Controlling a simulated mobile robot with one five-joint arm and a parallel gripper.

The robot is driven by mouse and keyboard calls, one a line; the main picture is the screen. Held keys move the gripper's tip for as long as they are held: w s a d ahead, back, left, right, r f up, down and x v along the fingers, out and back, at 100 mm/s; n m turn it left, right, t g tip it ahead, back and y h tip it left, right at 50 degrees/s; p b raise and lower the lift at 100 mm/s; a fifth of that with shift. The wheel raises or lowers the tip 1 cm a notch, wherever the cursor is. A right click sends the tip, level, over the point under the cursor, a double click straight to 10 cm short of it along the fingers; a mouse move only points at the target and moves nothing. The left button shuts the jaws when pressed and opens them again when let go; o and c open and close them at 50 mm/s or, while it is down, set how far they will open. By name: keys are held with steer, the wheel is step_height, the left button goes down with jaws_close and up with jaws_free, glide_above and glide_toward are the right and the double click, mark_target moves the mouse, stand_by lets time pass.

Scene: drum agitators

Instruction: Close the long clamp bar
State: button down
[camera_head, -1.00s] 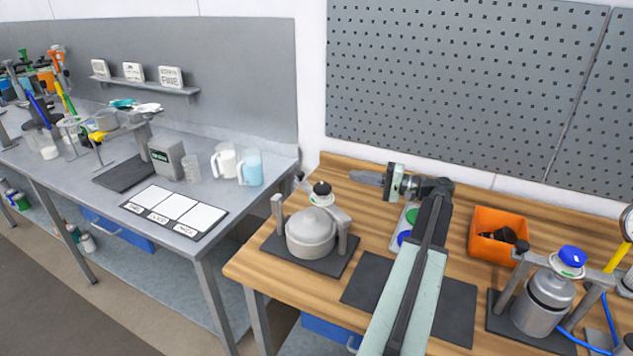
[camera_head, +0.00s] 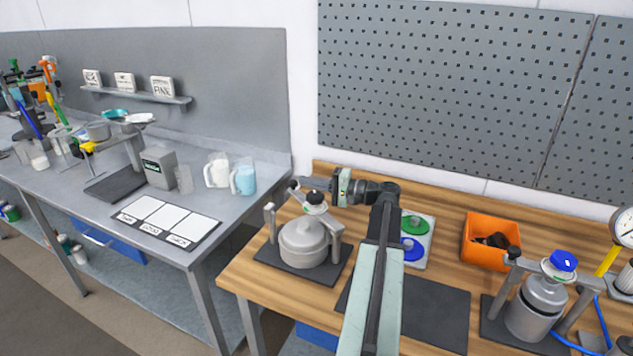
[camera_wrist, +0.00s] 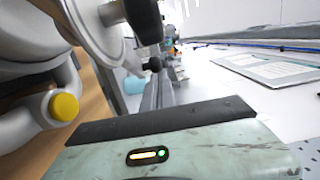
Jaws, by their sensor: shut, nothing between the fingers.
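In the head view, a grey drum agitator (camera_head: 303,243) stands at the left of the wooden bench. Its clamp bar (camera_head: 326,216) carries a black knob (camera_head: 315,197) and runs from the right post (camera_head: 337,240) back-left to a dark end (camera_head: 294,186). The bar is swung away from the left post (camera_head: 270,220), whose top is free. My gripper (camera_head: 304,183) is shut and empty, pointing left behind the black knob, close to the bar's far end; contact cannot be told. In the wrist view, the knob (camera_wrist: 143,18) looms above the dark finger edge (camera_wrist: 160,120).
An orange bin (camera_head: 490,242) and a tray with green and blue discs (camera_head: 414,238) lie behind and right of my arm. The pegboard wall (camera_head: 450,90) is behind.

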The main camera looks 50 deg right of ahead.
mark_target(294, 193)
stand_by(0.3)
steer(key=w+a+n+g+y, duration=0.1)
steer(key=a+y, duration=0.1)
steer(key=a, duration=0.8)
steer(key=shift+w+n, duration=0.3)
steer(key=shift+w, duration=0.1)
steer(key=shift+a, duration=0.1)
steer(key=d, duration=0.5)
steer(key=shift+s+d, duration=0.1)
steer(key=shift+d, duration=0.2)
steer(key=s+d, duration=0.5)
steer(key=d, duration=0.1)
steer(key=shift+s+d, duration=0.15)
steer(key=shift+s, duration=0.1)
